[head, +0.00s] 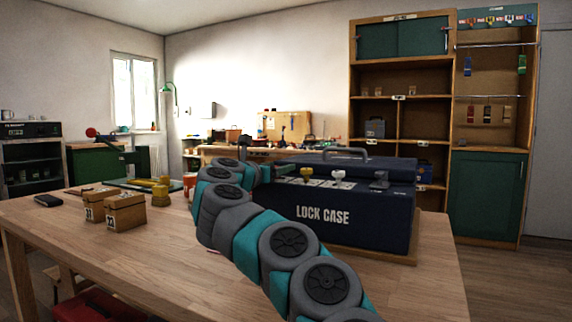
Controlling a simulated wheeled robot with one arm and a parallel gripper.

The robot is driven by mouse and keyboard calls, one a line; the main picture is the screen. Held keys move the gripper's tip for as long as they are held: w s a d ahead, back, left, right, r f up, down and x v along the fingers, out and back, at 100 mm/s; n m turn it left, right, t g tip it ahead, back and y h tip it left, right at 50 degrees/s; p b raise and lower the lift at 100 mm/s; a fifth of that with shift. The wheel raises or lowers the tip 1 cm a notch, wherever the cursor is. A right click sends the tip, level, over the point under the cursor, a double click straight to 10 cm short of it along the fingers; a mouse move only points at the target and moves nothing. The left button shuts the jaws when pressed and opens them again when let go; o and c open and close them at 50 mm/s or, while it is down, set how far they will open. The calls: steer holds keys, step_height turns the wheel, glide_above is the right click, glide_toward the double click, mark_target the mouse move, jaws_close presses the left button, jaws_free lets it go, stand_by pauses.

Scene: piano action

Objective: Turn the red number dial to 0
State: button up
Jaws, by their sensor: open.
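I cannot make out a red number dial in the head view; it may be hidden by my arm or out of the picture. A dark blue case (345,233) marked "LOCK CASE" stands on the wooden table. A yellow knob (306,174) and a white knob (338,177) show on its upper front, with pale plates by them. My arm crosses in front of the case's left part. My gripper (273,172) is at the case's upper left, near the yellow knob; its fingertips are small and hard to see. It is open, and I see nothing held.
Two small wooden boxes (125,212) and a yellow peg-like piece (160,193) stand on the table's left half. A red and white cylinder (189,182) is partly behind my arm. A dark flat object (48,201) lies at the left edge. The table's front is clear.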

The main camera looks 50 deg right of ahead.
jaws_close()
stand_by(0.6)
